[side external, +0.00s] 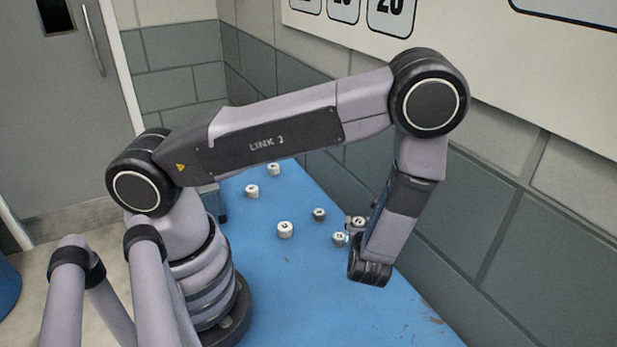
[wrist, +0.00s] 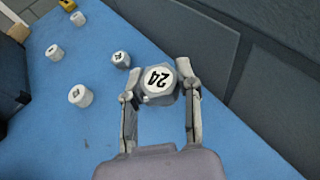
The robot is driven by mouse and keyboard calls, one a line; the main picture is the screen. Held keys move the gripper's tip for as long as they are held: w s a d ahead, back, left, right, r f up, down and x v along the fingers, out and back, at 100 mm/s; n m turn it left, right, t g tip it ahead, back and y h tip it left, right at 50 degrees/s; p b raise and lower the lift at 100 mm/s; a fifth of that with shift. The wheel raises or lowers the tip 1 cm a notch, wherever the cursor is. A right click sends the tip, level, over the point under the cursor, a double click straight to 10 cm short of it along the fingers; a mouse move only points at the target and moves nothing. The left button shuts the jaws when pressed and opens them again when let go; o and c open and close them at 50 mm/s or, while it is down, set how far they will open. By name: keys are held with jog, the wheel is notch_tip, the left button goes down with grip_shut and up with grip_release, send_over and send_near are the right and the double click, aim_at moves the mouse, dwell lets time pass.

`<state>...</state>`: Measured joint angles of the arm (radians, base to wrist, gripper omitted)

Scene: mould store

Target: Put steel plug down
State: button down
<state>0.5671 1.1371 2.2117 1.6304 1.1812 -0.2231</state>
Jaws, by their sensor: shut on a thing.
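The steel plug (wrist: 158,80) has a grey faceted body and a white top marked 24. In the wrist view it sits between the two fingertips of my gripper (wrist: 160,91), which is shut on it. In the side view the plug (side external: 340,239) shows just left of my wrist, partly hidden by my gripper (side external: 348,235). It looks upright and close to the blue table top. I cannot tell whether its underside touches the table.
Another grey plug (wrist: 120,59) stands left of the held one. White plugs (wrist: 80,95) (wrist: 54,51) (wrist: 78,18) stand farther left on the blue table (wrist: 120,130). A grey block wall (side external: 540,230) runs along the right side. The table's front is clear.

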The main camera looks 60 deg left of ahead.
jog(key=shift+m+t+h, duration=0.3)
jog(key=shift+m+t, duration=0.4)
jog(key=d, duration=0.1)
jog(key=d+f, duration=0.1)
jog(key=d, duration=0.2)
jog(key=shift+s+d+f, duration=0.15)
jog(key=shift+s+d, duration=0.1)
jog(key=shift+s, duration=0.15)
jog(key=shift+f, duration=3.6)
jog(key=shift+f, duration=0.15)
jog(key=c, duration=0.8)
grip_release()
